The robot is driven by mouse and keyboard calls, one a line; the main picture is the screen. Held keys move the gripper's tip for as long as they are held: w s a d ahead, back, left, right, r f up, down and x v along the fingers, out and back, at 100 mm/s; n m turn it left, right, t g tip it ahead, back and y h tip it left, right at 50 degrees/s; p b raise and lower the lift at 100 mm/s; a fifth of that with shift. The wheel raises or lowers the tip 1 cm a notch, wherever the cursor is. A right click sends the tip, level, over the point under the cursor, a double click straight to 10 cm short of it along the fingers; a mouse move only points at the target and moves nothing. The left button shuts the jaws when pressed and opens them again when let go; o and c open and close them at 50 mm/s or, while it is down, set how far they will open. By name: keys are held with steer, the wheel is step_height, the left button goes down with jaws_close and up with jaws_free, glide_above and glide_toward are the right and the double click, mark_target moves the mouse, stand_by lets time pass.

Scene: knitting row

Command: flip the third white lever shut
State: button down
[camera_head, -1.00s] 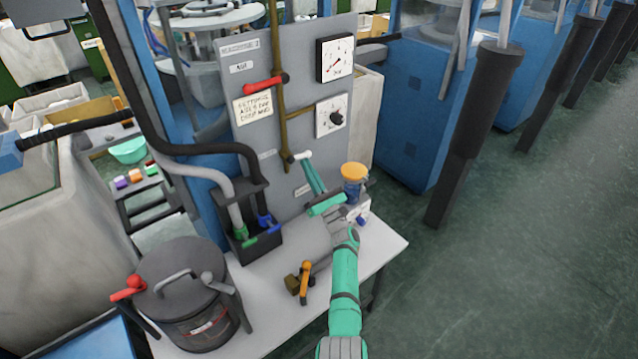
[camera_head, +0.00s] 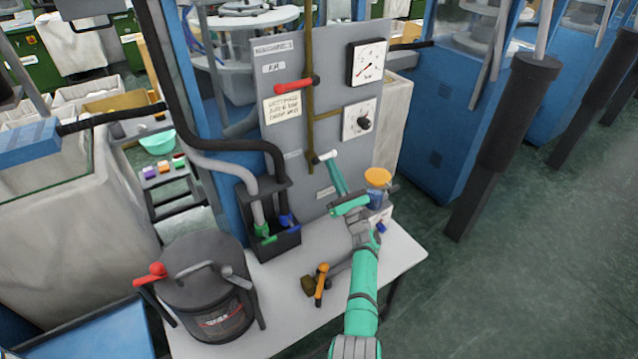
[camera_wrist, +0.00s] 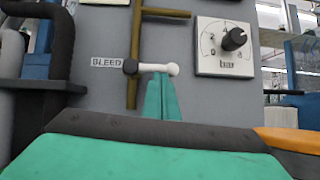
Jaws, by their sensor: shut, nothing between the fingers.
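A short white lever (camera_head: 328,156) is on the grey panel (camera_head: 297,225), at the lower end of the brass pipe. In the wrist view the white lever (camera_wrist: 154,68) lies about level. It runs right from a dark pivot beside a label reading BLEED. My gripper (camera_head: 331,167) is shut and empty, its green fingers pointing up at the panel. In the wrist view my fingertips (camera_wrist: 160,82) are just below the lever's right part and overlap its lower edge. I cannot tell whether they touch it.
Higher on the panel are a red lever (camera_head: 294,86) and two dials, the lower one (camera_head: 363,121) right of the white lever. A blue jar with an orange top (camera_head: 377,188) stands close by my gripper. A dark pot (camera_head: 207,290) and a brass valve (camera_head: 316,283) are on the bench.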

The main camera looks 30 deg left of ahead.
steer(key=w+a+f+v, duration=0.1)
steer(key=f+v, duration=0.1)
steer(key=v, duration=1)
steer(key=shift+d+f, duration=0.25)
steer(key=shift+f, duration=0.15)
steer(key=shift+d, duration=0.1)
